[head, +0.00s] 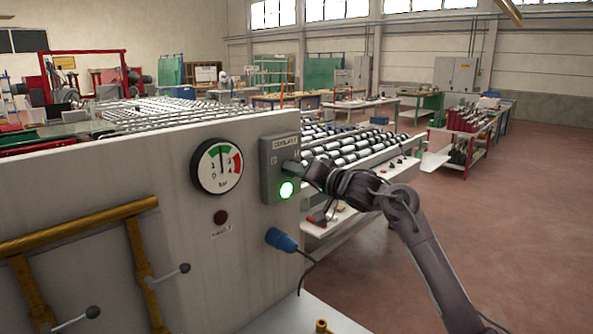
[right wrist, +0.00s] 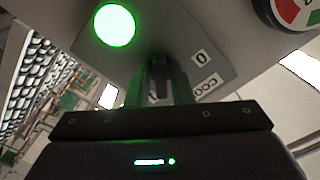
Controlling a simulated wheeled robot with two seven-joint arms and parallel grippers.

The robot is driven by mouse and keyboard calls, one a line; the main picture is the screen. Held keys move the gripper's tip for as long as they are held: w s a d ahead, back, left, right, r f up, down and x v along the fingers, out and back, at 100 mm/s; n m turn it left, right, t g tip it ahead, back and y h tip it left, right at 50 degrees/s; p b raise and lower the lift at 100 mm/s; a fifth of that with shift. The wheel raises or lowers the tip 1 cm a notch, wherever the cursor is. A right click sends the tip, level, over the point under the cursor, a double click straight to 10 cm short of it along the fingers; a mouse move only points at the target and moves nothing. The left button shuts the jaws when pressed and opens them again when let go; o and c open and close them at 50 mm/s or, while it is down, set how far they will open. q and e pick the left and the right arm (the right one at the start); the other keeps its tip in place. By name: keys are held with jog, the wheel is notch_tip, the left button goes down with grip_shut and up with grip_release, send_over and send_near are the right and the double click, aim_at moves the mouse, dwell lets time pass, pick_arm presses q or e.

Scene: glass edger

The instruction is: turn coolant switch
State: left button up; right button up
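The grey coolant switch box (head: 268,172) is mounted at the right end of the machine's front panel, under a coolant label. Its round green lamp (head: 286,190) is lit, and it also glows large in the right wrist view (right wrist: 114,25). My right gripper (head: 293,167) reaches in from the right and its tips are at the box, just above the lamp. In the right wrist view its two fingers (right wrist: 160,72) are close together at the switch knob, beside a 0 mark (right wrist: 201,58). The fingers hide most of the knob. My left gripper is out of view.
A pressure gauge (head: 217,166) sits left of the box, with a dark red button (head: 220,217) below. A blue plug (head: 281,240) with a cable juts out under the box. Brass-coloured rails (head: 80,226) stand at the left. A roller table (head: 350,150) lies behind; open floor is right.

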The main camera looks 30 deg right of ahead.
grip_shut()
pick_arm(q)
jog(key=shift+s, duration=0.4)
pick_arm(e)
jog(key=shift+n, duration=0.4)
pick_arm(q)
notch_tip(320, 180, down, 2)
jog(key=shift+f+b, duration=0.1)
jog(key=shift+b, duration=0.9)
pick_arm(e)
jog(key=n, duration=1.5)
